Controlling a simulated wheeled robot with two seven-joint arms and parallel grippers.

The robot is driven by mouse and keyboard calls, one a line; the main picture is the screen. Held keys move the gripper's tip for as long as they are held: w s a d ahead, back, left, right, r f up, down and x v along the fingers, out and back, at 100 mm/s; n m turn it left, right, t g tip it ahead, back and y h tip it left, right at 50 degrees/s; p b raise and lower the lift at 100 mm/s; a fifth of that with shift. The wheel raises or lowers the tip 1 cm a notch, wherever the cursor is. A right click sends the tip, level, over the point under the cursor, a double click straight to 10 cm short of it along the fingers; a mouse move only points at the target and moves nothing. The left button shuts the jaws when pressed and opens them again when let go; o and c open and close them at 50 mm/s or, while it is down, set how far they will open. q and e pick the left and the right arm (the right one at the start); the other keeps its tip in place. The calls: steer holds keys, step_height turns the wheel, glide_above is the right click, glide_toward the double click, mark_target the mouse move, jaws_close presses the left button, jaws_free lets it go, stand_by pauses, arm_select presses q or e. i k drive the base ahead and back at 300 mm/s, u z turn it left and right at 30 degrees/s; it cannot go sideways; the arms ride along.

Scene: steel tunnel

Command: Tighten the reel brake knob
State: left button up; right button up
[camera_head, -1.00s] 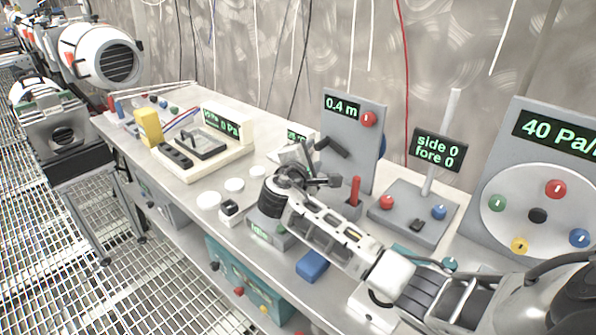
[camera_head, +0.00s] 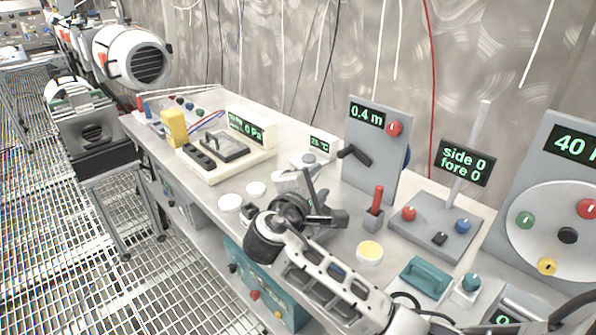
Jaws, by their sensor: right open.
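The reel unit is an upright grey panel (camera_head: 366,168) with a green "0.4 m" readout. A red knob (camera_head: 394,128) with a white mark sits at its upper right and looks like the brake knob. A black crank handle (camera_head: 355,155) sticks out of its front, and a blue part shows behind its right edge. My right gripper (camera_head: 326,200) is open and empty, over the bench to the lower left of the panel. It is apart from the knob and the crank. My left gripper is not in view.
A red lever (camera_head: 376,200) stands in front of the panel. A grey base with red and blue knobs and a "side 0 fore 0" display (camera_head: 464,162) is to the right. A yellow-topped cup (camera_head: 370,253) and a teal handle (camera_head: 426,277) lie near the front.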

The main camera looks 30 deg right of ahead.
mark_target(394, 129)
steer(key=k, duration=1)
